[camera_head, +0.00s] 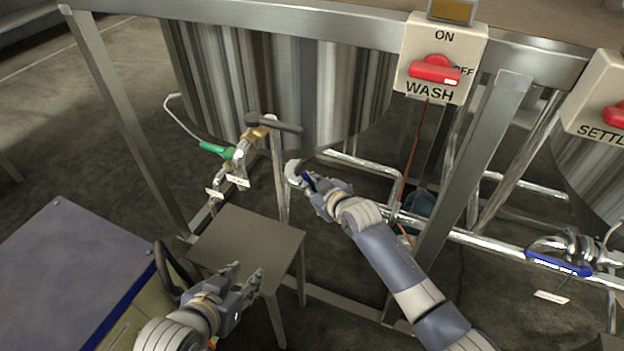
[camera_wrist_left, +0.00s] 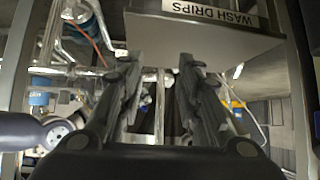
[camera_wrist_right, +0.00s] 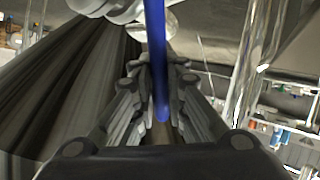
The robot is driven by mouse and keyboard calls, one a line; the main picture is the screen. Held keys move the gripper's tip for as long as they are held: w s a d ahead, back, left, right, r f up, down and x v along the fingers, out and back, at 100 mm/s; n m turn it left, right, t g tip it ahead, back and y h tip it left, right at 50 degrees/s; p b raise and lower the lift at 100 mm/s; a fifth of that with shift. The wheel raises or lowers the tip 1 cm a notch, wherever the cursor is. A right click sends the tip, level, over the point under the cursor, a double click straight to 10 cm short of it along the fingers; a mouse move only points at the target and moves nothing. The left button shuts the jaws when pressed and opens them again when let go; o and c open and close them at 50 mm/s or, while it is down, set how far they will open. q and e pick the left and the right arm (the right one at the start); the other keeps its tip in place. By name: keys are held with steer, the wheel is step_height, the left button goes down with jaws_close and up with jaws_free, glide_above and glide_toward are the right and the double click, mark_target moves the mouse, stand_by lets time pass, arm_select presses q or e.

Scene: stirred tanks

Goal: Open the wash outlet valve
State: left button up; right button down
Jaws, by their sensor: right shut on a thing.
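A blue valve handle (camera_head: 309,181) is at the pipe under the wash tank (camera_head: 270,80). My right gripper (camera_head: 316,192) is shut on this handle. In the right wrist view the blue handle (camera_wrist_right: 156,60) runs down between the fingers (camera_wrist_right: 160,95). The fingers hide part of it, and I cannot read any label on it. A round pale fitting (camera_head: 293,171) is just left of the handle. My left gripper (camera_head: 250,283) is open and empty, in front of the small grey stand (camera_head: 245,237). Its fingers are wide apart in the left wrist view (camera_wrist_left: 160,80).
The stand is labelled WASH DRIPS in the left wrist view (camera_wrist_left: 209,12). A green-handled valve (camera_head: 213,149) and a dark lever (camera_head: 275,124) are left of my right gripper. A red WASH switch (camera_head: 434,70) is above. Another blue handle (camera_head: 558,263) is at right. Frame legs surround the tank.

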steer(key=shift+a+f+g+h+p, duration=0.35)
steer(key=shift+f+h+p, duration=0.2)
steer(key=shift+p, duration=0.35)
arm_select(q)
steer(key=s+a+f+g, duration=0.1)
steer(key=s+f+g, duration=0.1)
steer(key=s, duration=0.3)
steer(key=s+a+f+g+y, duration=0.1)
steer(key=s+a+f+g, duration=0.1)
steer(key=s+g, duration=0.2)
steer(key=shift+s+a+f+y, duration=0.3)
steer(key=shift+s+f, duration=0.05)
steer(key=shift+s, duration=0.75)
arm_select(e)
steer(key=shift+f, duration=0.1)
steer(key=c, duration=1.6)
jaws_free()
steer(key=shift+c, duration=0.2)
steer(key=shift+r, duration=0.2)
steer(key=v, duration=1.2)
steer(key=shift+f, duration=0.1)
steer(key=shift+c, duration=0.4)
